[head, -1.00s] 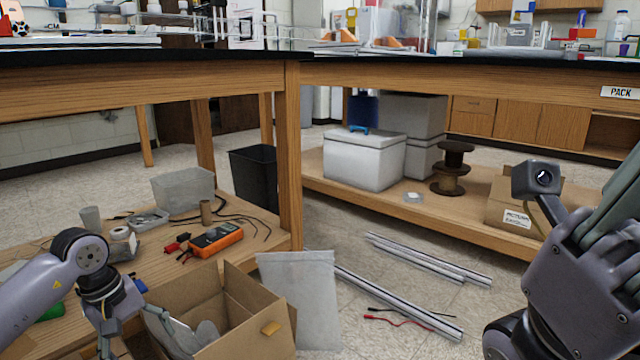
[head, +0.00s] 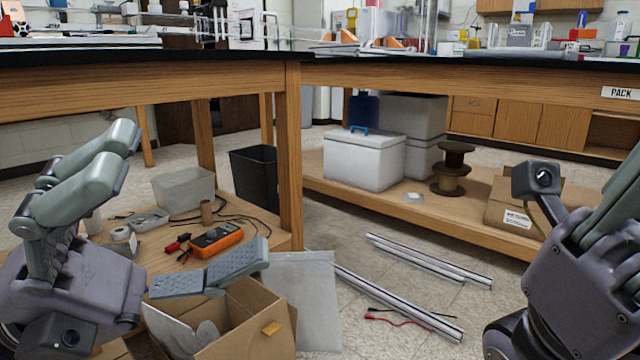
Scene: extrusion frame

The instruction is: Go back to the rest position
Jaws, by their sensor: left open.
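My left gripper (head: 190,193) is at the lower left, in front of the lower shelf. It is open with its fingers spread wide. One finger points up and the other reaches right, above the open cardboard box (head: 255,335). I see nothing held between the fingers. My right gripper (head: 590,265) stands at the right edge of the picture. Its body and part of a finger show, but its fingertips are out of view.
On the left shelf are a clear bin (head: 183,187) and an orange multimeter (head: 215,238). A black waste bin (head: 256,178) stands behind the table leg (head: 289,160). Aluminium extrusions (head: 395,302) lie on the floor. A white cooler (head: 364,162) and spool (head: 453,170) sit on the right shelf.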

